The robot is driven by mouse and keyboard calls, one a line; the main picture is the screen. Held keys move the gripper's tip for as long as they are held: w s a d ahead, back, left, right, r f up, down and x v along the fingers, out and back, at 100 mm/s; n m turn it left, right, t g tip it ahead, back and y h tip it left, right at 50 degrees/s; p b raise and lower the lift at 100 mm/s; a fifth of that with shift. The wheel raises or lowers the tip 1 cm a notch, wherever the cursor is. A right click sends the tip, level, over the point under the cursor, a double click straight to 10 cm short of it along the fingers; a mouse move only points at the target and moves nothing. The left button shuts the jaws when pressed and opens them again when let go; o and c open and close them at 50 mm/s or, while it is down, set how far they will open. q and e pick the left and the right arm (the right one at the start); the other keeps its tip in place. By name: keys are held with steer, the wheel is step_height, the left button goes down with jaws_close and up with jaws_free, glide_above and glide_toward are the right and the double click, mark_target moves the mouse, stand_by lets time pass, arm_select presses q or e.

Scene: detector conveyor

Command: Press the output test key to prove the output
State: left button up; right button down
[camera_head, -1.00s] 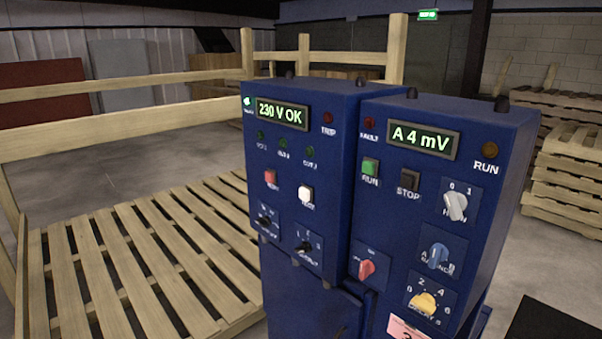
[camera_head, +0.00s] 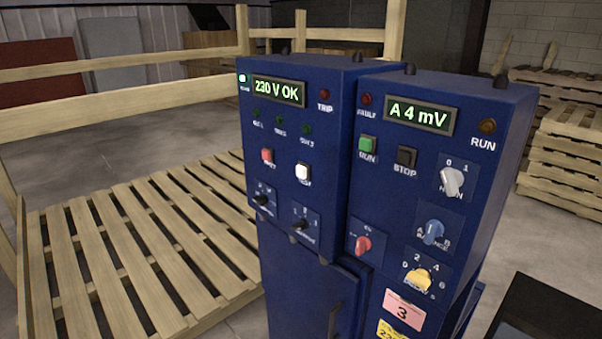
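Two blue control cabinets stand side by side in the head view. The left cabinet (camera_head: 335,105) has a lit display (camera_head: 278,91) reading "230 V OK", a red key (camera_head: 267,156) and a white key (camera_head: 302,172). The white key's label is blurred but seems to end in "EST". Three dark green lamps sit above these keys, and two black rotary knobs below. The right cabinet (camera_head: 480,115) has a display (camera_head: 419,116) reading "A 4 mV", a green RUN key (camera_head: 367,145) and a black STOP key (camera_head: 405,157). Neither gripper is in view.
The right cabinet also carries a white knob (camera_head: 452,181), a blue knob (camera_head: 432,232), a yellow knob (camera_head: 418,280) and a red knob (camera_head: 363,244). A wooden pallet (camera_head: 120,265) and rails lie left. A dark flat object (camera_head: 545,315) is at lower right.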

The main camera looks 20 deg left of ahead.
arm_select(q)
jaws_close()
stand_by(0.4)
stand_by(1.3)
